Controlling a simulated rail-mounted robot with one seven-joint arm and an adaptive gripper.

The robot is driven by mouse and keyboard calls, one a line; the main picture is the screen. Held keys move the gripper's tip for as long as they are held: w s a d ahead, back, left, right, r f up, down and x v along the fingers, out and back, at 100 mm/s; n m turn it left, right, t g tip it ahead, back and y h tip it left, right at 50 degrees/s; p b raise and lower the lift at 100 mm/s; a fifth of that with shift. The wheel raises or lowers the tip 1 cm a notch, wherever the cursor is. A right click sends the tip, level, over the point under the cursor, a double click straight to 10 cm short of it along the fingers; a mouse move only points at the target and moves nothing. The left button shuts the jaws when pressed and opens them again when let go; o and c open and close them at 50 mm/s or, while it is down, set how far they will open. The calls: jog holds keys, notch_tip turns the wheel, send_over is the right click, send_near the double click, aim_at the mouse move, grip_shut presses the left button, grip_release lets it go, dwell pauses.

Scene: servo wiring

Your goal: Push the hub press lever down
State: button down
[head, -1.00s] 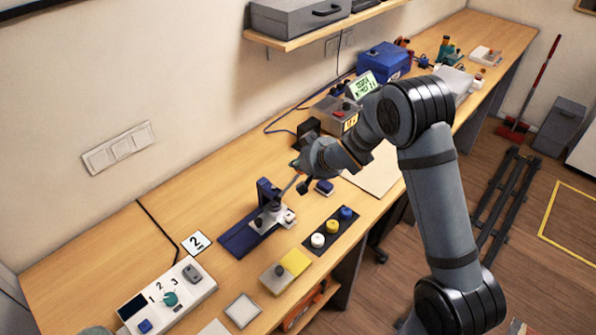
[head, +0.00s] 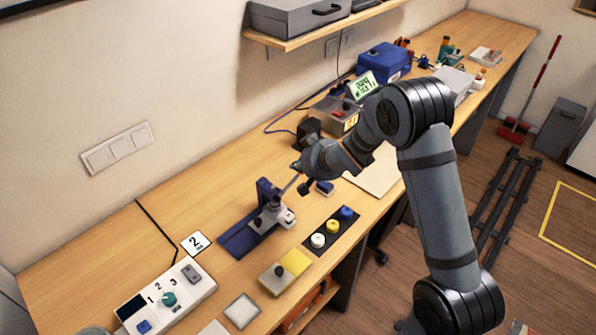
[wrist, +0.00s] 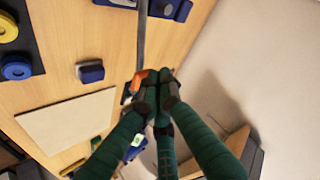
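The hub press (head: 250,236) is a dark blue base with a blue post and a light grey block on the bench. Its grey metal lever (head: 289,187) slopes up from the post toward my gripper (head: 297,169). In the wrist view the lever (wrist: 142,35) runs down from the top edge to an orange end (wrist: 140,76). My gripper's green, dark-tipped fingers (wrist: 157,78) are drawn together right beside that orange end. I cannot tell whether they touch it. Nothing shows held between the fingertips.
White, yellow and blue round parts sit on a dark strip (head: 317,253) in front of the press. A small blue block (head: 324,187) lies under my wrist. A control box (head: 167,298) stands at the left. A grey box with a lit display (head: 340,113) stands behind my arm.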

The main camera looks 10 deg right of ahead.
jog(key=shift+w+d+f+b, duration=0.1)
jog(key=shift+d+f+b, duration=0.15)
jog(key=shift+f+b, duration=0.35)
jog(key=shift+w+d+f+b, duration=0.1)
jog(key=shift+d+f+b, duration=0.2)
jog(key=shift+f, duration=0.45)
dwell(1.0)
jog(key=shift+a, duration=0.1)
dwell(0.5)
jog(key=shift+s+a+r+p, duration=0.1)
jog(key=shift+a+r+p, duration=0.15)
jog(key=shift+r, duration=0.4)
jog(key=shift+s+a+r+p, duration=0.1)
jog(key=shift+r+p, duration=0.3)
jog(key=shift+r, duration=0.2)
jog(key=shift+s+a+r+p, duration=0.1)
jog(key=shift+a+r+p, duration=0.15)
jog(key=shift+r, duration=0.4)
jog(key=r+p, duration=0.1)
jog(key=a+r, duration=0.1)
jog(key=r, duration=0.1)
jog(key=s+r+p, duration=0.1)
jog(key=shift+a+r+p, duration=0.25)
jog(key=shift+r+p, duration=0.1)
